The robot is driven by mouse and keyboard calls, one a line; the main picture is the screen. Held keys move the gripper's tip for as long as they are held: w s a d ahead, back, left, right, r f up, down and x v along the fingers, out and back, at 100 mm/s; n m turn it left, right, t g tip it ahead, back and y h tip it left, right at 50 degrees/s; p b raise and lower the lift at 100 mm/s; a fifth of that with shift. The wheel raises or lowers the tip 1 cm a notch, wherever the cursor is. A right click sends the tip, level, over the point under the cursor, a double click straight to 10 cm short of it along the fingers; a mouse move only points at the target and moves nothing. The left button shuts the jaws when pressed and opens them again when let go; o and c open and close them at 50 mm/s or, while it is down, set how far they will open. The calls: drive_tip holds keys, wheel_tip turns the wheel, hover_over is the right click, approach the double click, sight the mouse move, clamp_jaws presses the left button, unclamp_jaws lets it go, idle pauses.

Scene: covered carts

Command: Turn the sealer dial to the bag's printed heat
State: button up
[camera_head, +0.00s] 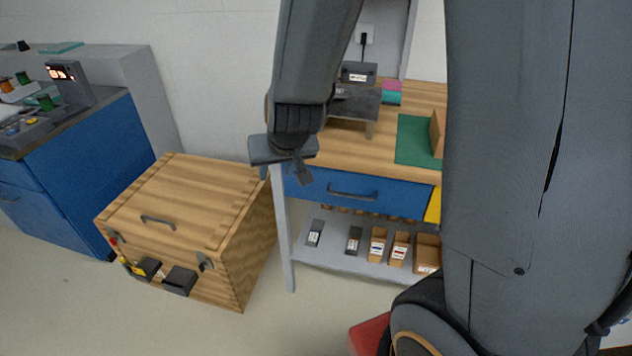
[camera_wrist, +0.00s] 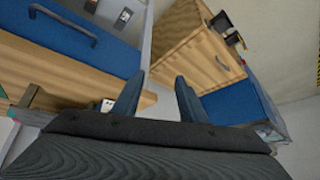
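A dark grey machine (camera_head: 354,103), probably the sealer, stands at the back left of the wooden worktop, partly behind my arm. I cannot make out a dial or a printed heat. No bag can be told for sure; a pink and teal item (camera_head: 391,94) lies right of the machine. My gripper (camera_head: 285,176) hangs in front of the worktop's left corner. In the wrist view my gripper (camera_wrist: 158,80) has its fingers apart with nothing between them.
A wooden chest (camera_head: 190,195) stands left of the worktable. A blue cabinet (camera_head: 85,160) with equipment on top is at the far left. The worktable has a blue drawer (camera_head: 350,192), a green mat (camera_head: 412,140) and a lower shelf (camera_head: 330,260) with several small boxes.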

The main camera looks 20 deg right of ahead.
drive_tip(key=s+d+r+g+p, duration=0.1)
drive_tip(key=s+d+g, duration=0.1)
drive_tip(key=s, duration=0.4)
drive_tip(key=s+d+r+g+p, duration=0.2)
drive_tip(key=s, duration=0.4)
drive_tip(key=shift+s+d+r+n, duration=0.25)
drive_tip(key=shift+s+n, duration=0.05)
drive_tip(key=shift+s, duration=0.1)
drive_tip(key=shift+s+d+r+g, duration=0.1)
drive_tip(key=shift+s+d+g, duration=0.25)
drive_tip(key=shift+s, duration=0.4)
drive_tip(key=shift+s+d+g, duration=0.25)
drive_tip(key=shift+s+d, duration=0.05)
drive_tip(key=shift+s, duration=0.4)
